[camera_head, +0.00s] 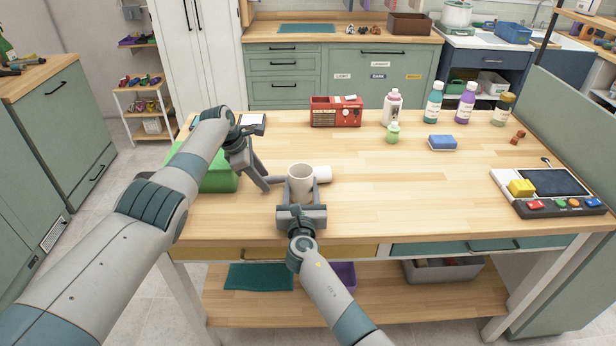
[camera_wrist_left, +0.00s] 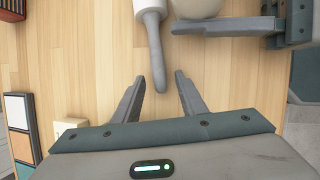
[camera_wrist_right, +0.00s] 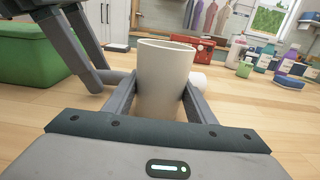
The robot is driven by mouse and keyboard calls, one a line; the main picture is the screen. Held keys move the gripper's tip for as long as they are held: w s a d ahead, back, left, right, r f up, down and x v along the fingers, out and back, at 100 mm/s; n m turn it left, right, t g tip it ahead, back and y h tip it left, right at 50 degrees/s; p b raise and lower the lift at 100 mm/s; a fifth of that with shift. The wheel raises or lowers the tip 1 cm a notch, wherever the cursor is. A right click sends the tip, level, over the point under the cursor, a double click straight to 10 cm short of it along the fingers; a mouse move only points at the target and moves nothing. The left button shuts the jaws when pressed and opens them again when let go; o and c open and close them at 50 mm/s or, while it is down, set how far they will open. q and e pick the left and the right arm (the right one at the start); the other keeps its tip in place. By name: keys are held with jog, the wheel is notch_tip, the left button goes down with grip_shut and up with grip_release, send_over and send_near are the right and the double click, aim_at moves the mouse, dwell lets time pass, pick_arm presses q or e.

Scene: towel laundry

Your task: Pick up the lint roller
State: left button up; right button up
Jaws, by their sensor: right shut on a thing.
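The lint roller lies on the table behind the beige cup. Its white roller end (camera_head: 324,174) shows to the cup's right, and its grey handle (camera_wrist_left: 152,35) points toward my left gripper. My left gripper (camera_head: 266,186) is open, with its fingertips on either side of the handle's end in the left wrist view (camera_wrist_left: 160,80) and nothing gripped. My right gripper (camera_wrist_right: 158,90) is shut on the upright beige cup (camera_wrist_right: 163,75). The cup hides the middle of the lint roller in the head view; the roller end also shows in the right wrist view (camera_wrist_right: 197,81).
A green bin (camera_head: 218,180) stands on the left behind my left arm. A red radio (camera_head: 336,112), several bottles and a blue sponge (camera_head: 442,142) stand farther back. A control panel (camera_head: 550,193) is at the right. The table's middle right is clear.

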pick_arm(q)
jog(key=shift+f, duration=0.15)
jog(key=shift+c, duration=0.7)
grip_shut()
notch_tip(320, 180, up, 18)
dwell(0.4)
jog(key=shift+d, duration=0.1)
dwell(0.5)
